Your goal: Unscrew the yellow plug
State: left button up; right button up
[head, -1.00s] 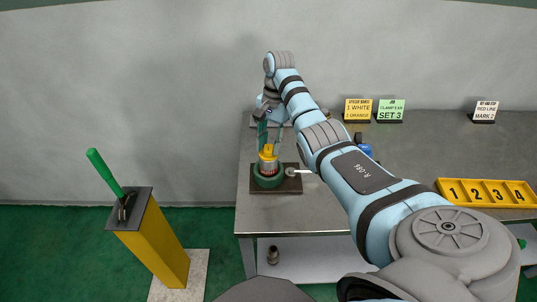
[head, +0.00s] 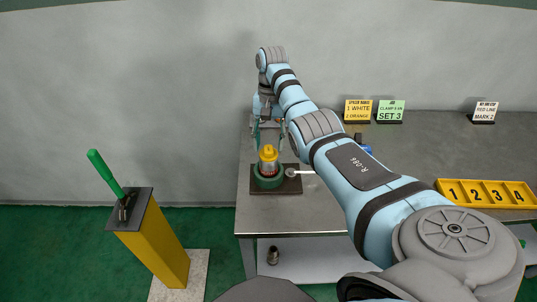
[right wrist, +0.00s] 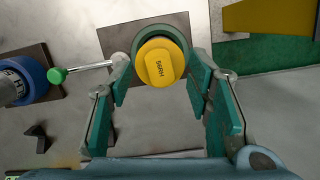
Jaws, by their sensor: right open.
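The yellow plug (head: 268,153) sits upright on top of a metal pipe (head: 268,168) held in a green round vise (head: 268,182) near the table's left end. My right gripper (head: 268,128) is open and empty, just behind and above the plug in the head view. In the right wrist view its green fingers (right wrist: 160,78) stand apart on both sides of the plug, with gaps. My left gripper is not in view.
The vise stands on a dark plate (head: 289,186) with a side handle. A blue part (head: 365,149) lies to the right, partly behind my arm. A yellow numbered tray (head: 487,193) and small signs (head: 374,111) stand further right. A yellow post (head: 158,243) holds a green-handled tool.

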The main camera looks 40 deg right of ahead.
jog(key=shift+r, duration=0.7)
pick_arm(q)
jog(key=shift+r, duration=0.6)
pick_arm(e)
jog(key=shift+f, duration=0.15)
